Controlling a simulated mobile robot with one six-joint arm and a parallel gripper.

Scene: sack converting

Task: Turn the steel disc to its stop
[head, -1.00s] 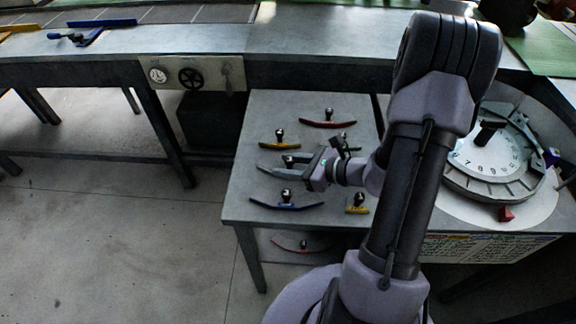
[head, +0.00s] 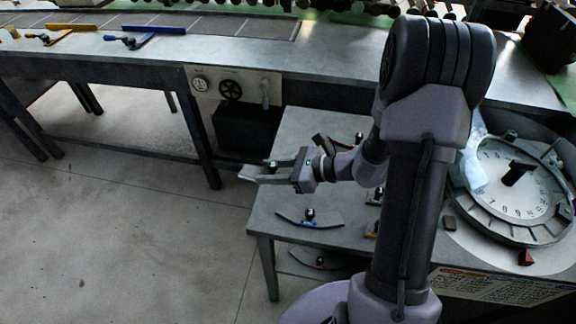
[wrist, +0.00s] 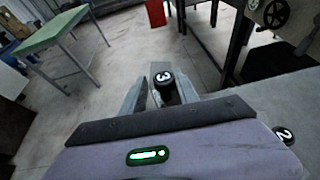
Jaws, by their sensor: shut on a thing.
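The steel disc (head: 490,190) has a numbered face and a black grip bar (head: 517,173) on it. It lies inside a grey slotted ring (head: 500,227) at the right of the head view. My gripper (head: 278,174) is well left of the disc, beyond the left edge of the small table. It is shut on a grey curved piece (head: 258,179), held in the air. In the wrist view this piece's black knob, marked 3 (wrist: 163,79), shows between the fingers. My arm hides part of the small table.
A red curved piece (head: 320,262) lies below. A red block (head: 525,258) is near the ring. A black handwheel (head: 230,90) is on the bench panel.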

